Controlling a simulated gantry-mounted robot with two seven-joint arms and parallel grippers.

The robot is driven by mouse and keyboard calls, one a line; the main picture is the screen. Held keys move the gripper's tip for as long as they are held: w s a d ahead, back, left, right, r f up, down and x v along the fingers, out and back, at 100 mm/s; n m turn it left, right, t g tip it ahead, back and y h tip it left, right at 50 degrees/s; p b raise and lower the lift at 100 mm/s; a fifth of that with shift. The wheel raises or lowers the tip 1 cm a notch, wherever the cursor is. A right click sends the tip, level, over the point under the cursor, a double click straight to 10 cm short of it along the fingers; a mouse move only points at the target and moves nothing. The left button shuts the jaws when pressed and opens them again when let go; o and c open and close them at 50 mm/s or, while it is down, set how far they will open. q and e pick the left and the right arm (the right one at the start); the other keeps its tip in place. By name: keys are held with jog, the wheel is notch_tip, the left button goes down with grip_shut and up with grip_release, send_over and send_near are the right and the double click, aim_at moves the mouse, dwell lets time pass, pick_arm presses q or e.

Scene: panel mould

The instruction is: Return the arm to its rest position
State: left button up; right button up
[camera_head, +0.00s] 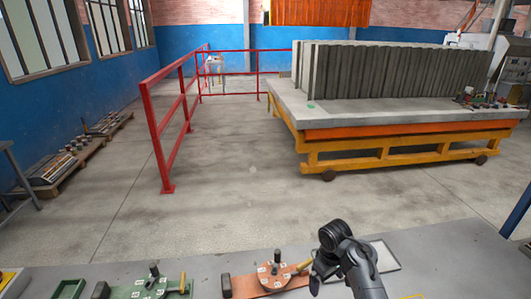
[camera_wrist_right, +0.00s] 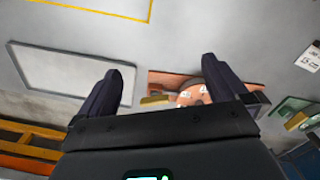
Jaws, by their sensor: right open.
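My right arm rises from the bottom edge of the head view, and its gripper (camera_head: 318,280) hangs bent down beside the orange mould plate (camera_head: 245,285). In the right wrist view the two dark fingers of the gripper (camera_wrist_right: 160,75) are wide apart with nothing between them. The orange mould plate also shows in the wrist view (camera_wrist_right: 162,78), partly hidden behind one finger. A round piece with white labels (camera_head: 272,274) sits on this plate. A flat pale panel (camera_head: 382,256) lies to the right of the arm. My left gripper is not in view.
Beyond are a red railing (camera_head: 160,130) and a yellow-framed cart (camera_head: 400,157) with upright grey panels. The floor between is clear.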

jog(key=s+d+r+m+h, duration=0.1)
jog(key=d+m+h, duration=0.15)
jog(key=d, duration=2.15)
jog(key=s+d+r+m+g+h, duration=0.1)
jog(key=s+d+r+m, duration=0.2)
jog(key=d, duration=0.8)
jog(key=s+d+r+m+h, duration=0.1)
jog(key=s+d+r, duration=0.3)
jog(key=d, duration=0.6)
jog(key=s+a+f+n+t+h, duration=0.2)
jog(key=s+a+f+n+t, duration=0.15)
jog(key=s+a+f, duration=1.05)
jog(key=s+a+r+n+t+y, duration=0.1)
jog(key=s+a+n+t+y, duration=0.2)
jog(key=s+a, duration=1.4)
jog(key=a+m+g+y, duration=0.2)
jog(key=a+m+y, duration=0.2)
jog(key=a, duration=0.7)
pick_arm(q)
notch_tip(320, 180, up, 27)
jog(key=p, duration=2.7)
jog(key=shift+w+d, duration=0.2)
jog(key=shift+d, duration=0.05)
pick_arm(e)
notch_tip(320, 180, up, 27)
jog(key=shift+w+d+f, duration=0.15)
jog(key=shift+w+d, duration=0.15)
jog(key=shift+w, duration=0.05)
